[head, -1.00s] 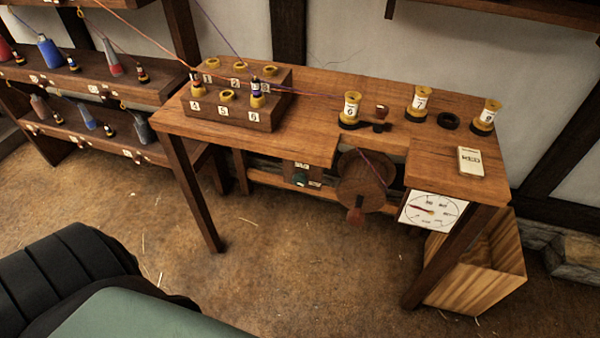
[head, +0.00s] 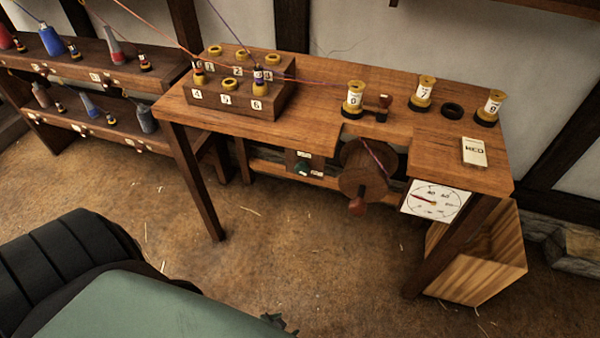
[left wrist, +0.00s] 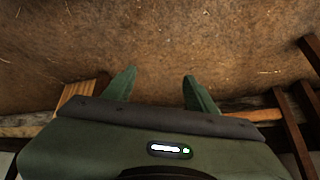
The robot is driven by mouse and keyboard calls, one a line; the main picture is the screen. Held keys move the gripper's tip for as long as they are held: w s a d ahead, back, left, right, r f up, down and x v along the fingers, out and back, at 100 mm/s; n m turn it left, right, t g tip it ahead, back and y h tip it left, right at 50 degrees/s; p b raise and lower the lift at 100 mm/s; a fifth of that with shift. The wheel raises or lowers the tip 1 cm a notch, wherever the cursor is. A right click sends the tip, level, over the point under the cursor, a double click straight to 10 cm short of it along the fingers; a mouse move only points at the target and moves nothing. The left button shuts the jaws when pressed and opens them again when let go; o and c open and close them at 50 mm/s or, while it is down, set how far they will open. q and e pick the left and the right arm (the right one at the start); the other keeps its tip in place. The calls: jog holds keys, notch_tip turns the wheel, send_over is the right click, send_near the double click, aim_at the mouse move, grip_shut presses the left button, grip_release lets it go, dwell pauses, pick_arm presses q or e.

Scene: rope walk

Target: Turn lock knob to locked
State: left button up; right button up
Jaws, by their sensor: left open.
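A small dark green knob (head: 302,167) sits on a wooden panel under the workbench (head: 330,84), left of the round wooden crank wheel (head: 363,168). White labels are beside the knob, too small to read, so I cannot tell its setting. My left gripper (head: 279,323) shows only as a dark tip at the bottom edge of the head view, well short of the bench. In the left wrist view its two green fingers (left wrist: 160,76) are apart with nothing between them, over the brown floor. My right gripper is not in view.
A dial (head: 434,201) with a red pointer hangs at the bench's right front. A light wooden crate (head: 490,262) stands below it. A spool block (head: 232,103) with threads is on the bench. Shelves (head: 110,78) stand left. The floor (head: 250,245) before the bench is mostly clear.

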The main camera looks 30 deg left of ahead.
pick_arm(q)
jog(key=w+a+r+t, duration=0.1)
jog(key=w+r+t, duration=0.2)
jog(key=w+r, duration=0.55)
jog(key=n+t+y, duration=0.1)
jog(key=t+y, duration=0.4)
jog(key=t, duration=0.3)
send_near(301, 171)
jog(key=w, duration=0.2)
jog(key=x, duration=0.7)
jog(key=shift+a, duration=0.3)
grip_shut()
